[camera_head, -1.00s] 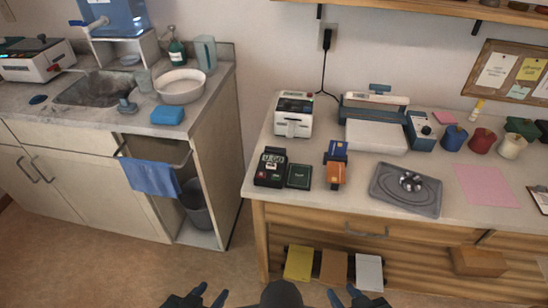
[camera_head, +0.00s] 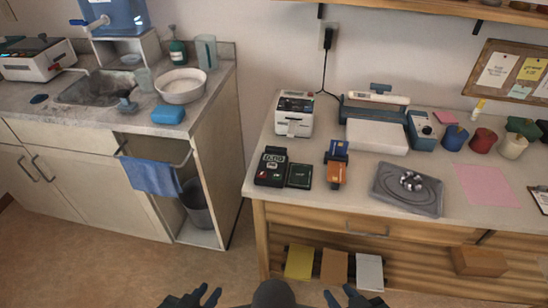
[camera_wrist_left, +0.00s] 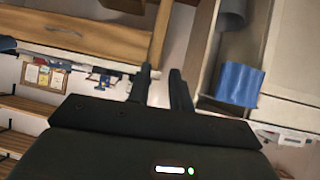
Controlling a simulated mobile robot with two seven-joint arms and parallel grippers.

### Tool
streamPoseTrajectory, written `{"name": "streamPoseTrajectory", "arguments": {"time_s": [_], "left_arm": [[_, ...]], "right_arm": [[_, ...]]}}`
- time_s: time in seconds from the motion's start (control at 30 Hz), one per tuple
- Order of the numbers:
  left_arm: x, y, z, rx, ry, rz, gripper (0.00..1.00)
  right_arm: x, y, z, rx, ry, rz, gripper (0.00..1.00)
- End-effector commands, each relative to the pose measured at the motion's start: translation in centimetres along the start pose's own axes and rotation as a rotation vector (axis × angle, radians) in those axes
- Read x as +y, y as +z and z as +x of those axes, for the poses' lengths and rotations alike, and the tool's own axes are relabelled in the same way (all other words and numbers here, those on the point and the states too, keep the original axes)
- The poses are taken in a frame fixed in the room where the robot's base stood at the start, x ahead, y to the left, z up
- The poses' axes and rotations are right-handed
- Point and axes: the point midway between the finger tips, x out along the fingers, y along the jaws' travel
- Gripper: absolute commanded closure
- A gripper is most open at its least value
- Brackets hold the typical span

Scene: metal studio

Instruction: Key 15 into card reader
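The card reader (camera_head: 271,166) is a dark keypad device with a small display, lying near the left front of the right-hand counter. A dark green card-like pad (camera_head: 299,175) lies just right of it. A small dark stand (camera_head: 336,160) holds a blue card (camera_head: 338,148) and an orange card (camera_head: 335,173). My left gripper (camera_head: 207,297) is at the bottom edge, well short of the counter. The left wrist view shows its two fingers (camera_wrist_left: 161,88) apart with nothing between. My right gripper (camera_head: 340,297) is also at the bottom edge, fingers apart and empty.
A white label printer (camera_head: 294,114) stands behind the reader. A grey tray (camera_head: 408,190) with metal pieces lies to the right. A wooden drawer front (camera_head: 360,228) is below the counter edge. The sink cabinet (camera_head: 85,165) stands left, with floor between.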

Motion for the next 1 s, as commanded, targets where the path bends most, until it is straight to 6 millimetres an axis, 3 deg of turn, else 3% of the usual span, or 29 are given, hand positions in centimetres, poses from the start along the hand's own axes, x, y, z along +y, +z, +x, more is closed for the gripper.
{"name": "streamPoseTrajectory", "arguments": {"time_s": [0.27,1.0], "left_arm": [[0.0,-0.02,0.0,0.0,0.0,0.0,1.0],[0.0,0.02,-0.01,-0.001,0.0,-0.001,1.0]], "right_arm": [[0.12,-0.42,0.2,0.009,0.002,-0.002,0.67],[0.09,-0.27,0.13,0.006,0.001,-0.001,0.67]]}}
